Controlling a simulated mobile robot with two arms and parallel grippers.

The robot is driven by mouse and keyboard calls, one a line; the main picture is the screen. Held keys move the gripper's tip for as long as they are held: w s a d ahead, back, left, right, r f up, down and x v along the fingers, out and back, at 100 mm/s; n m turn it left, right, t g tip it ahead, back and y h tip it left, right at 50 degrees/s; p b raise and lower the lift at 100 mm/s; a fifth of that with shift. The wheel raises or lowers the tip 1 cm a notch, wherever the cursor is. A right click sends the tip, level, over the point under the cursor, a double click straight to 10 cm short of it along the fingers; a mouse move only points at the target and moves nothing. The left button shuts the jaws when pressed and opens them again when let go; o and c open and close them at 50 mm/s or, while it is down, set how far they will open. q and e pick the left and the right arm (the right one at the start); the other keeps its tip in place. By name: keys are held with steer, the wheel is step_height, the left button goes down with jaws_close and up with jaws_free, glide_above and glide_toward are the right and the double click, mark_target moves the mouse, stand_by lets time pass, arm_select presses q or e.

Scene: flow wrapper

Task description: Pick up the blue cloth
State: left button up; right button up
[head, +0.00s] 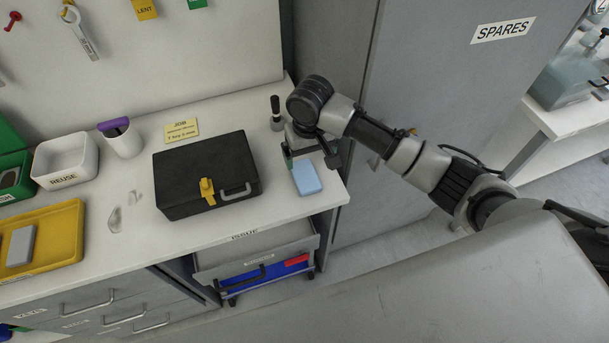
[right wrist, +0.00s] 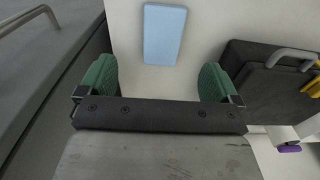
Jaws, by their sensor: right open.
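The blue cloth (head: 307,178) is a light blue, flat folded rectangle. It lies on the white bench top near its right end, to the right of the black case. In the right wrist view the cloth (right wrist: 164,34) lies ahead of the fingers, between their lines. My right gripper (head: 311,158) is open, just behind the cloth in the head view. Its green finger pads (right wrist: 159,83) stand apart with nothing between them. The height of the gripper above the bench is hard to tell. My left gripper is not in view.
A black case (head: 200,178) with a yellow tag stands left of the cloth. A dark-handled object (head: 276,115) stands behind my gripper. A grey cabinet (head: 350,60) borders the bench on the right. A white REUSE bin (head: 66,161), a cup (head: 122,140) and a yellow tray (head: 60,225) stand left.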

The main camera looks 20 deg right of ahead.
mark_target(307, 178)
step_height(307, 178, down, 4)
steer(key=shift+s, duration=0.1)
steer(key=shift+w+a+f+p, duration=0.15)
steer(key=shift+f+p, duration=0.15)
steer(key=shift+f, duration=1.15)
steer(key=shift+w+a+f+p, duration=0.1)
steer(key=shift+f+p, duration=0.15)
steer(key=shift+f, duration=1.2)
steer(key=c, duration=1.1)
steer(key=shift+o, duration=0.2)
step_height(307, 178, up, 10)
steer(key=shift+b, duration=0.4)
